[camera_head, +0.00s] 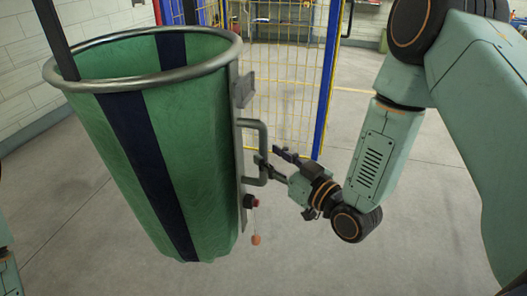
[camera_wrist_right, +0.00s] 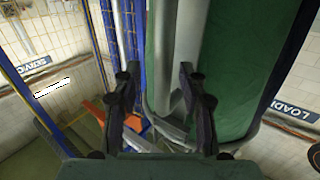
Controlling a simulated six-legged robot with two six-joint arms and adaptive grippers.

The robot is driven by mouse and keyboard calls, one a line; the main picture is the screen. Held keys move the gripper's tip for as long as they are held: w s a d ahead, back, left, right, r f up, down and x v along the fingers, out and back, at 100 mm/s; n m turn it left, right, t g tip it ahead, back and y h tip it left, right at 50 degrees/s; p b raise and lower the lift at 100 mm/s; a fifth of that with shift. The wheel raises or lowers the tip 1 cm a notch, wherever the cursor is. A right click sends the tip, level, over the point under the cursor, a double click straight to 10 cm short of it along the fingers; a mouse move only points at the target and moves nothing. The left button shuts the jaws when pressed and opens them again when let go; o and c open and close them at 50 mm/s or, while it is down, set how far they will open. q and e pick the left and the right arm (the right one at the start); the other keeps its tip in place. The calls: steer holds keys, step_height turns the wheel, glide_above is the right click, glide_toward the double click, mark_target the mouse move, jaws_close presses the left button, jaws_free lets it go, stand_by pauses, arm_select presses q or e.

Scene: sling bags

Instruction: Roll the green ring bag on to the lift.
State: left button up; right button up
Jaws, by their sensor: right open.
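The green ring bag (camera_head: 190,150) hangs tall and nearly upright at left centre in the head view, with a grey metal ring round its open top and a dark blue stripe. A grey bar handle (camera_head: 263,135) stands out from a plate on its right side. My right gripper (camera_head: 269,156) is open at this handle; in the right wrist view its fingers (camera_wrist_right: 160,100) stand apart with grey metal between and beyond them. The bag's green side (camera_wrist_right: 237,70) fills the right of that view. I cannot tell whether the fingers touch the handle. My left gripper is not in view.
Behind is a yellow mesh fence (camera_head: 284,70) with a blue post (camera_head: 326,85); I cannot tell whether it belongs to the lift. Grey floor (camera_head: 330,265) is clear in front.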

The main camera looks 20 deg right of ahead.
mark_target(267, 155)
steer(key=shift+w+a+r, duration=0.25)
steer(key=shift+w+a, duration=0.55)
steer(key=shift+w, duration=0.1)
steer(key=shift+w+d+f, duration=0.15)
steer(key=shift+w+f, duration=0.1)
steer(key=shift+w, duration=0.25)
steer(key=shift+s+r, duration=0.2)
steer(key=shift+s, duration=0.1)
steer(key=c, duration=0.5)
steer(key=shift+w+f, duration=0.1)
steer(key=shift+f, duration=0.05)
jaws_close()
